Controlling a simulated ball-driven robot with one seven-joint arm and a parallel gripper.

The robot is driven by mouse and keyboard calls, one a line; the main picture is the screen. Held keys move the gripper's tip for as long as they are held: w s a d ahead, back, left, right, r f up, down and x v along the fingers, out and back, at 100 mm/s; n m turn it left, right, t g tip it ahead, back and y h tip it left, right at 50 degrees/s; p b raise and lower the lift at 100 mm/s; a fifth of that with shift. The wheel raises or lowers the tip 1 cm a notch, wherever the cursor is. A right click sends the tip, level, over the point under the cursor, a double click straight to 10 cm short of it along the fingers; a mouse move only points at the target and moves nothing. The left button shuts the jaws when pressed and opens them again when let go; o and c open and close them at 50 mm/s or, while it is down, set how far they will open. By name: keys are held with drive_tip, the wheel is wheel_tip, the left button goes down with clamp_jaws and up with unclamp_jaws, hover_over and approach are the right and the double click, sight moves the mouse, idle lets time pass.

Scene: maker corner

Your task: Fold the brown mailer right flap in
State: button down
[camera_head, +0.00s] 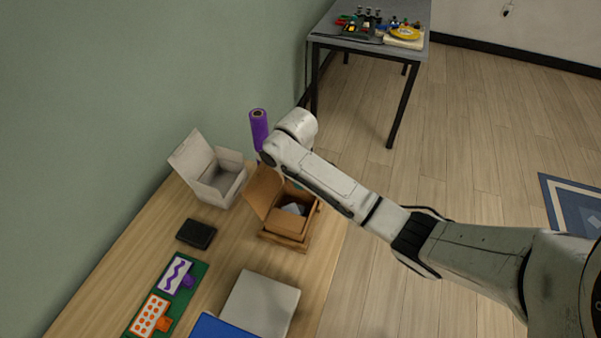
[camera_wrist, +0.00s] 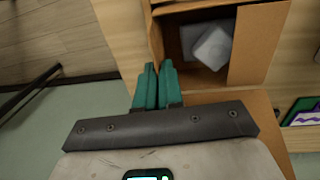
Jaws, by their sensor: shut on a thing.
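The brown mailer (camera_head: 283,242) stands open on the wooden table, its lid (camera_head: 262,190) raised at the back; the box also shows in the wrist view (camera_wrist: 186,17). Crumpled grey-white contents (camera_wrist: 212,46) lie inside. A side flap (camera_wrist: 258,42) stands out on the side toward the cards. My gripper (camera_wrist: 157,66), with teal fingers, is at the opposite side, at the box's corner near the lid. Its fingers are nearly together, shut on the thin right flap, which the fingers mostly hide. In the head view my arm hides most of the gripper.
A purple roll (camera_head: 259,128) stands near my wrist. A black wallet-like item (camera_head: 196,234), a green mat with cards (camera_head: 187,297) and a grey-white box (camera_head: 262,303) lie nearer.

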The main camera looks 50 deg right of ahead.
drive_tip(key=shift+s+a+f+t+h+p, duration=0.15)
drive_tip(key=shift+a+t+h+p, duration=0.25)
drive_tip(key=shift+h, duration=0.5)
drive_tip(key=h, duration=0.1)
drive_tip(key=a+f+t+h+b, duration=0.1)
drive_tip(key=h, duration=0.1)
drive_tip(key=shift+s+a, duration=0.2)
drive_tip(key=h+b, duration=0.1)
drive_tip(key=b, duration=0.1)
drive_tip(key=a+f+t+h+b, duration=0.1)
drive_tip(key=h+b, duration=0.1)
drive_tip(key=shift+s+h, duration=0.15)
drive_tip(key=shift+h, duration=0.15)
drive_tip(key=shift+a+f+t+h+b, duration=0.1)
drive_tip(key=shift+t+h+b, duration=0.3)
drive_tip(key=shift+h+b, duration=0.6)
drive_tip(key=c, duration=1.4)
unclamp_jaws()
drive_tip(key=shift+o, duration=0.2)
